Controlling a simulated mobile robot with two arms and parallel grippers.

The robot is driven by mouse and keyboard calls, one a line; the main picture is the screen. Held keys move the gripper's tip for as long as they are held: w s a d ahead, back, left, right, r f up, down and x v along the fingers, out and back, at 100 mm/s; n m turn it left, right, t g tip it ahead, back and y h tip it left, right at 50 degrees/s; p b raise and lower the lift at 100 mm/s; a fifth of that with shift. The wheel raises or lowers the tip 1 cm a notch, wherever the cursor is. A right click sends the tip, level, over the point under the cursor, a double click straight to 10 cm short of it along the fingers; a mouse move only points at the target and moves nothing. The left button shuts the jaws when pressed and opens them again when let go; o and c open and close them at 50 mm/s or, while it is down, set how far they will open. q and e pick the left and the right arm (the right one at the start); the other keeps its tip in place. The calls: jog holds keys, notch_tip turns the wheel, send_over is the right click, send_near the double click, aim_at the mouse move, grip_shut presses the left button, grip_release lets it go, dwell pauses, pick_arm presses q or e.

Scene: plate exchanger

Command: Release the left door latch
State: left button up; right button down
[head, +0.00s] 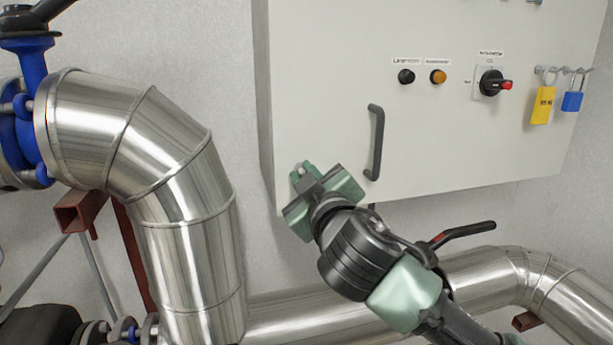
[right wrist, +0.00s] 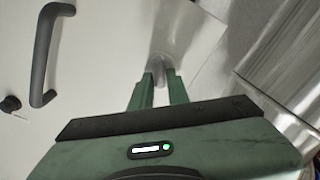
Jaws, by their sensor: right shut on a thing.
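The grey cabinet door (head: 330,70) is closed flat against its cabinet in the head view. My right gripper (head: 303,172) is at the door's lower left edge, pointing toward the cabinet. In the right wrist view its two green fingers (right wrist: 161,88) are close together around a small grey metallic piece, the left door latch (right wrist: 160,68), near the door edge. In the head view the latch is hidden by the gripper. How far the latch is turned is too small to tell. My left gripper is not in view.
A dark door handle (head: 376,142) is just right of my right gripper; it also shows in the wrist view (right wrist: 45,50). A large silver pipe (head: 180,180) stands at left. A black valve lever (head: 465,233) and another pipe (head: 300,320) lie below the cabinet. Padlocks (head: 543,104) hang at right.

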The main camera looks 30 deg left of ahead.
jog(key=n, duration=0.7)
jog(key=f+n, duration=0.1)
jog(key=n, duration=0.2)
jog(key=shift+s+a, duration=0.15)
jog(key=shift+s, duration=0.05)
jog(key=shift+n, duration=0.4)
jog(key=c, duration=1.5)
grip_release()
jog(key=shift+o, duration=0.2)
jog(key=b+v, duration=0.2)
jog(key=v, duration=0.5)
jog(key=shift+s+d+b, duration=0.25)
jog(key=shift+b, duration=0.1)
